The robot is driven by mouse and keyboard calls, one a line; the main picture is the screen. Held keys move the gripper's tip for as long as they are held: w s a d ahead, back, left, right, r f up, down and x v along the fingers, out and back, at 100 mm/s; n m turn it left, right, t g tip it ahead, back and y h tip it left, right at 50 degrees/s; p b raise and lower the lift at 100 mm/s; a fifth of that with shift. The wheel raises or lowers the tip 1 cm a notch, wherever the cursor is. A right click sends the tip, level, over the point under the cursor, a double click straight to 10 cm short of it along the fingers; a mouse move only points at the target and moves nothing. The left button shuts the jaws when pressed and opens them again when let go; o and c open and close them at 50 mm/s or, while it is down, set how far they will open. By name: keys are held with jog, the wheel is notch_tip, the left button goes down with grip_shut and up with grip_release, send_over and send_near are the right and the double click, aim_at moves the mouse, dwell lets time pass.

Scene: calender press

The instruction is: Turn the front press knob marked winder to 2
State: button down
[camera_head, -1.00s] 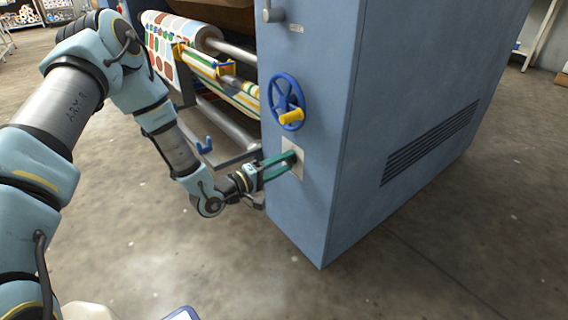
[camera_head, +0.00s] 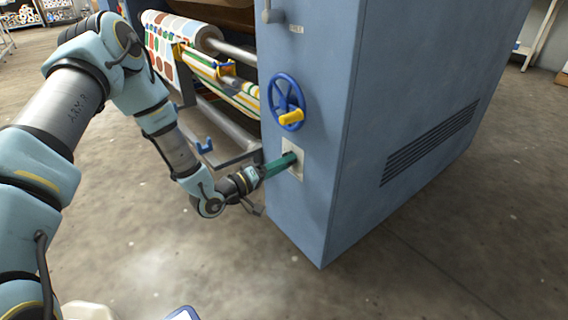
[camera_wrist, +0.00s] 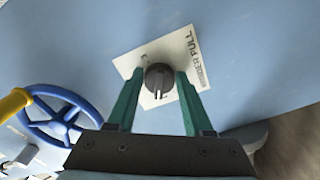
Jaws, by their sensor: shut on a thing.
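The winder knob (camera_wrist: 158,78) is a dark round knob with a raised grip bar, on a white plate (camera_wrist: 133,63) on the blue press front. The plate's print includes "WINDER PULL"; its smaller marks are too small to read, so I cannot tell the knob's setting. My gripper (camera_wrist: 160,76) has its two green fingers on either side of the knob, shut on it. In the head view my gripper (camera_head: 291,158) reaches the plate (camera_head: 298,170) from the left, and its fingers hide the knob.
A blue handwheel (camera_head: 286,102) with a yellow handle (camera_head: 291,117) sits just above the plate; it also shows left in the wrist view (camera_wrist: 62,112). Rollers with patterned web (camera_head: 215,75) are left of the panel. The floor in front is clear.

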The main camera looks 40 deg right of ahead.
jog(key=m, duration=1.2)
jog(key=shift+w+f, duration=0.25)
jog(key=shift+w, duration=0.1)
jog(key=shift+c, duration=1.5)
grip_release()
jog(key=a+p, duration=0.1)
jog(key=a, duration=1)
jog(key=shift+w+p, duration=0.3)
jog(key=shift+p, duration=0.05)
